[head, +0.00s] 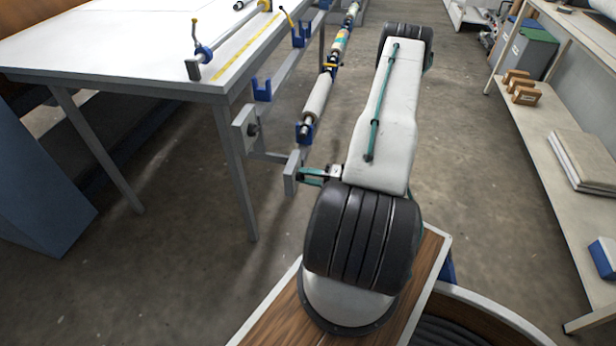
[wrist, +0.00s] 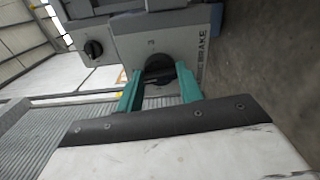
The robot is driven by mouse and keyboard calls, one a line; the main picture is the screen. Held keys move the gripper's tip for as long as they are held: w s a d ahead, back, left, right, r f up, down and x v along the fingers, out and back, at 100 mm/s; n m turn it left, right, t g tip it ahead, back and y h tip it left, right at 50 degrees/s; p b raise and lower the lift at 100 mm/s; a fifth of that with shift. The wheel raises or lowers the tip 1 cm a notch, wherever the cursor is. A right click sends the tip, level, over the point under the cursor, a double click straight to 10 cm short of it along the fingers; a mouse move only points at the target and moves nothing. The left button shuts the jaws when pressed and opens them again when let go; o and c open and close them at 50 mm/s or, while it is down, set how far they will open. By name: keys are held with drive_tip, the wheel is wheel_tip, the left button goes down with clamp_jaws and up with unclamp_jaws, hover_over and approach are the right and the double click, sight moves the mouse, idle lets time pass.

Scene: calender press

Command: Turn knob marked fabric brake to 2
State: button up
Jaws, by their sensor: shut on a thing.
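The fabric brake knob (wrist: 158,66) is black and round, on a grey box (wrist: 120,42) in the wrist view. A small numeral sits above the knob, too blurred to read surely. My gripper (wrist: 160,80) has its two teal fingers on either side of the knob and is shut on it. The knob's pointer cannot be made out. In the head view my gripper (head: 318,174) reaches the small grey box (head: 292,172) at the frame's end; the knob is hidden there.
A second black knob (wrist: 93,49) is on another grey box to the left, also seen in the head view (head: 252,129). The white table (head: 120,50) and roller (head: 317,97) lie near my arm. A shelf (head: 560,170) stands at right. Open floor (head: 455,110) lies between.

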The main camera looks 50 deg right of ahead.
drive_tip(key=shift+m, duration=0.7)
drive_tip(key=o, duration=1)
drive_tip(key=shift+d, duration=0.1)
drive_tip(key=v, duration=0.8)
